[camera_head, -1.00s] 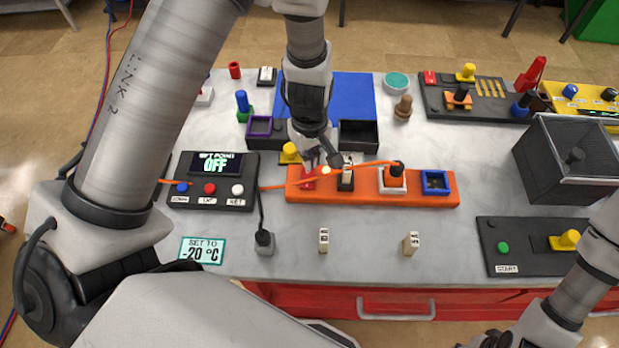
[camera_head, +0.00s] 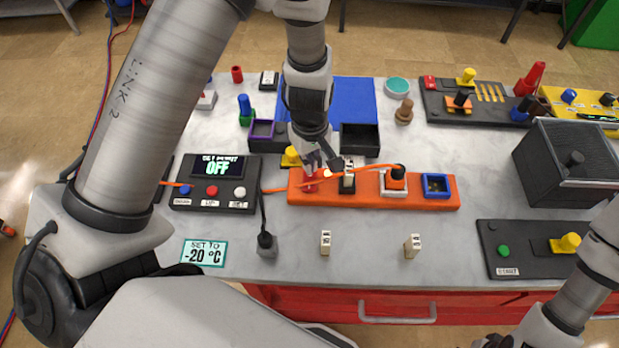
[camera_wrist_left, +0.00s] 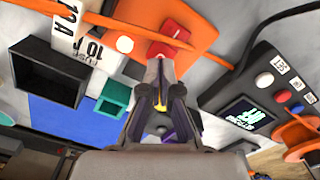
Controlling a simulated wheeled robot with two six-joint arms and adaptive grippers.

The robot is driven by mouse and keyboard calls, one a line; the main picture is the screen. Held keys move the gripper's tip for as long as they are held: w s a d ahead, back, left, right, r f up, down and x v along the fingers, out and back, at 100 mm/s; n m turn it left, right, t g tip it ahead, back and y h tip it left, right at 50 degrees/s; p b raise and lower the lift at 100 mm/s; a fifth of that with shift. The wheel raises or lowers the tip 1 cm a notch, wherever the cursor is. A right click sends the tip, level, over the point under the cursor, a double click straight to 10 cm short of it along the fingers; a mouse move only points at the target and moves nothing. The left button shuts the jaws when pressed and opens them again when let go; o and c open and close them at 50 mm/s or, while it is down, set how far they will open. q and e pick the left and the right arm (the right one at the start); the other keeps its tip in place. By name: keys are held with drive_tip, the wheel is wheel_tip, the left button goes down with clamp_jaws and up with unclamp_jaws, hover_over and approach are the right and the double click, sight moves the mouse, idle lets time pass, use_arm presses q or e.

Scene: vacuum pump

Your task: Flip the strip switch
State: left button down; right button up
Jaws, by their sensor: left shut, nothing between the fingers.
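An orange power strip (camera_head: 420,198) lies across the middle of the bench. Its red switch (camera_head: 310,185) is at the left end, with a small lit lamp (camera_head: 327,174) to its right. My left gripper (camera_head: 317,166) points down over that end, its fingers shut and empty. In the left wrist view the shut fingertips (camera_wrist_left: 160,58) are at the red switch (camera_wrist_left: 168,42) and cover part of it; I cannot tell whether they press it. The switch's exact tilt is unclear. My right arm enters at the lower right; its gripper is mostly cut off by the bottom edge.
A black fuse block (camera_head: 347,181) and a plug (camera_head: 396,178) with an orange cable stand on the strip right of the switch. The set-point box (camera_head: 217,190) reading OFF is to the left. Black bins (camera_head: 360,138) stand behind. Two loose fuses (camera_head: 325,243) stand in front.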

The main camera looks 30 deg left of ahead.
use_arm(q)
drive_tip(key=shift+f+b, duration=0.85)
drive_tip(key=shift+f, duration=0.35)
idle(0.7)
wheel_tip(320, 180, up, 7)
drive_tip(key=p, duration=0.7)
drive_tip(key=shift+r, duration=0.1)
idle(0.3)
